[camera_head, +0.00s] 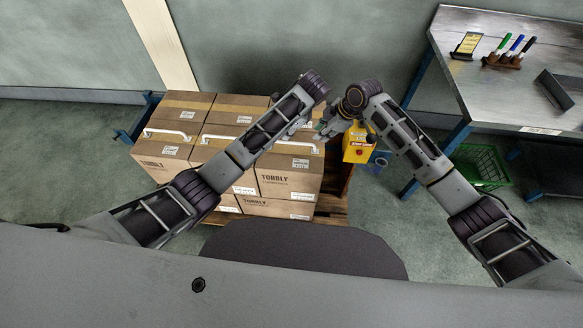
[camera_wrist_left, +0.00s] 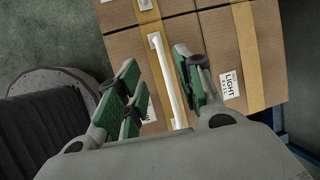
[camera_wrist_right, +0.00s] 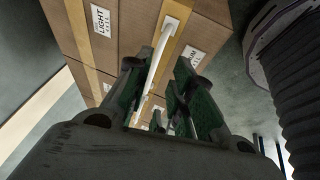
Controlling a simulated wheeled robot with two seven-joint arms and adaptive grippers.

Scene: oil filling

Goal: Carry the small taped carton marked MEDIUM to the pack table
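Brown taped cartons are stacked on a wooden pallet, and their small labels are unreadable in the head view. In the right wrist view, one carton (camera_wrist_right: 212,28) has a white handle (camera_wrist_right: 172,25) over its tape and a partly hidden label ending in "UM". My right gripper (camera_wrist_right: 158,88) is open, its green-padded fingers either side of the handle; it shows small in the head view (camera_head: 328,126). My left gripper (camera_wrist_left: 160,82) is open, with a white handle (camera_wrist_left: 160,55) between its fingers. I cannot tell whether either touches. A metal-topped table (camera_head: 500,85), probably the pack table, stands right.
Neighbouring cartons carry LIGHT labels (camera_wrist_left: 231,85). A yellow box (camera_head: 358,145) stands just right of the stack. Open floor lies between.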

